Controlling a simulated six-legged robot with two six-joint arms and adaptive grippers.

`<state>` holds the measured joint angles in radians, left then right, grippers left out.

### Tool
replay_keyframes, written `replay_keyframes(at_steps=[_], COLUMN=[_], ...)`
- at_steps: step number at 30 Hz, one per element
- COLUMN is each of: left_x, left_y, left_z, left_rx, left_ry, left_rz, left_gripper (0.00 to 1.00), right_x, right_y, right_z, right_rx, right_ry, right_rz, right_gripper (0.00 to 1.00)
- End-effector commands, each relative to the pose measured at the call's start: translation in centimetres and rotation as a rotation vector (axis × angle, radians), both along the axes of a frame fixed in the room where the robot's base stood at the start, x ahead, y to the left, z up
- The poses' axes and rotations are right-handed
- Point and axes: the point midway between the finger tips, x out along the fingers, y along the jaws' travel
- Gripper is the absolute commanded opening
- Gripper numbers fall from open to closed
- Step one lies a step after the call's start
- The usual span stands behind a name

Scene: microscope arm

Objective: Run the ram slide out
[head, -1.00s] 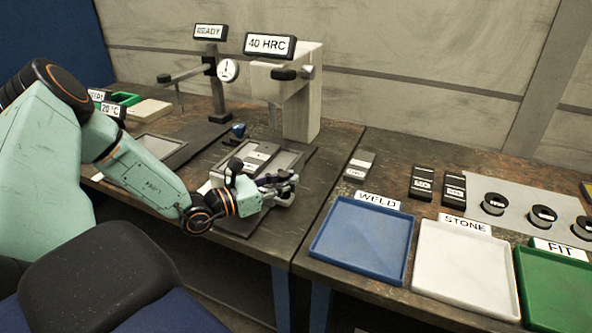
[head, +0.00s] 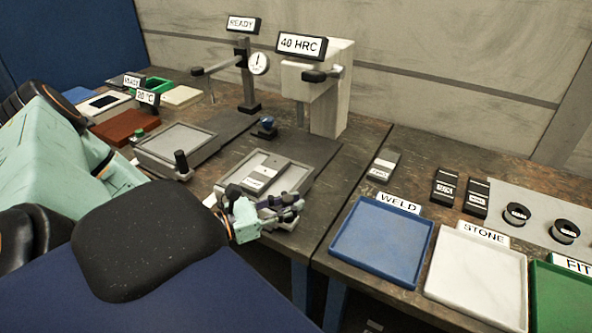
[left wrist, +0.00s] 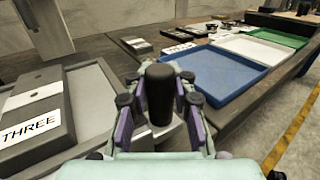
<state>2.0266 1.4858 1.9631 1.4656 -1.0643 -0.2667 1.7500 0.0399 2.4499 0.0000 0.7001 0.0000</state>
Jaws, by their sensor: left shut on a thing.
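The slide (head: 229,184) is a grey tray on a dark plate (head: 303,148), standing out in front of the pale tower (head: 328,105) signed "40 HRC". A dark block with a light plate (head: 266,173) lies on it; in the left wrist view the block (left wrist: 35,118) reads "THREE". My left gripper (head: 284,208) is at the slide's front edge. In the left wrist view its fingers (left wrist: 158,112) are shut around an upright black knob (left wrist: 158,90). My right gripper is not in view.
A second grey slide (head: 176,143) with its own black knob (head: 182,164) stands to the left, near a dial gauge stand (head: 247,80). Blue (head: 385,245), white (head: 478,272) and green (head: 560,300) trays lie on the right bench. A small blue-topped part (head: 265,125) sits behind the slide.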

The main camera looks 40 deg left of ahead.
Motion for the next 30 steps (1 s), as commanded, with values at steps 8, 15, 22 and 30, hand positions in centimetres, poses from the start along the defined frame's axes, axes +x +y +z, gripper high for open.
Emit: replay_keyframes(at_steps=[8,15,22,30], left_x=[-0.29,-0.29,-0.23,-0.23], left_y=[0.19,0.05,-0.05,-0.1], left_z=[-0.15,-0.16,-0.13,-0.12], left_rx=[-0.003,-0.003,-0.003,-0.003], left_ry=[-0.001,0.0,0.001,0.001], left_rz=[0.007,0.003,0.0,-0.002], left_gripper=[0.0,0.38,0.48,0.48], right_x=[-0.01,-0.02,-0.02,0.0], right_y=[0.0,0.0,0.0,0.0], right_z=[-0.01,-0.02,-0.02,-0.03], right_rx=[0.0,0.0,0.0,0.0], right_ry=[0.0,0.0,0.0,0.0], right_rz=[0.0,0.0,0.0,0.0], right_gripper=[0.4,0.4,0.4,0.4])
